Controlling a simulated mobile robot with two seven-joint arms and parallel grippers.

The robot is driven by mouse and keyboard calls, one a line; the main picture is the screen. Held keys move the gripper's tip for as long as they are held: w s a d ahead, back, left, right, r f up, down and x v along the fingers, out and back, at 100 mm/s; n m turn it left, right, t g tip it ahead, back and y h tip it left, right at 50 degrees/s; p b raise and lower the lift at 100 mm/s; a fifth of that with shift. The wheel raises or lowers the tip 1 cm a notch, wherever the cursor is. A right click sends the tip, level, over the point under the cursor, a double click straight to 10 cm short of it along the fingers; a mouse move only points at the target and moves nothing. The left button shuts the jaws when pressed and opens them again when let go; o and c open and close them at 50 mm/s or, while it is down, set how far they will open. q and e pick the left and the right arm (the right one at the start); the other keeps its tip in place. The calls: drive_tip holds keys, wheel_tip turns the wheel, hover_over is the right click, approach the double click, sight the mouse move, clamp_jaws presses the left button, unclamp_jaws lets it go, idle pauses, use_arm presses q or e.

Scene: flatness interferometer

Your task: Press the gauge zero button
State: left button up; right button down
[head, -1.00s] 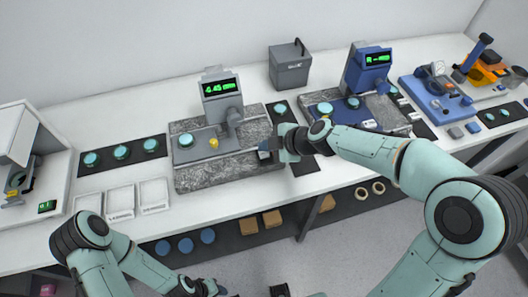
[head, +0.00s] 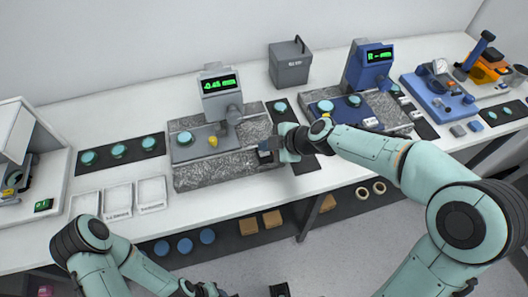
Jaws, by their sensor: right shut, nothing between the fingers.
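A grey gauge (head: 220,103) stands on a speckled granite block (head: 230,178), its green display (head: 220,84) reading a small value, apparently negative, too small to read surely. A grey plate (head: 186,152) on the block carries a teal disc (head: 184,138) and a small yellow piece (head: 212,141). My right gripper (head: 264,152) is shut and empty, low over the right part of the block, pointing left. I cannot make out the zero button for certain; the gripper may hide it. My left gripper (head: 212,291) is at the bottom edge, partly cut off, away from the bench.
A blue gauge (head: 368,70) stands to the right, with a grey bin (head: 290,66) behind. Dark mats with teal discs (head: 119,151) and white trays (head: 118,201) lie left. A shelf below the bench holds blue discs and brown blocks.

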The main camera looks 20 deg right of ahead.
sight(267, 153)
use_arm(q)
drive_tip(key=shift+s+f+b, duration=0.35)
drive_tip(key=shift+f+b, duration=0.3)
drive_tip(key=shift+f, duration=0.15)
use_arm(e)
drive_tip(key=shift+f, duration=0.45)
idle(0.5)
idle(0.3)
use_arm(q)
drive_tip(key=shift+w+r+p, duration=0.2)
drive_tip(key=shift+r+p, duration=0.1)
drive_tip(key=shift+r, duration=0.05)
use_arm(e)
drive_tip(key=shift+r, duration=0.85)
drive_tip(key=shift+w+r+p, duration=0.1)
drive_tip(key=shift+r+p, duration=1.05)
drive_tip(key=shift+r, duration=1.45)
use_arm(q)
drive_tip(key=r, duration=0.1)
drive_tip(key=w+r, duration=0.1)
drive_tip(key=shift+w+r, duration=0.2)
drive_tip(key=shift+r, duration=0.1)
use_arm(e)
drive_tip(key=shift+f, duration=0.1)
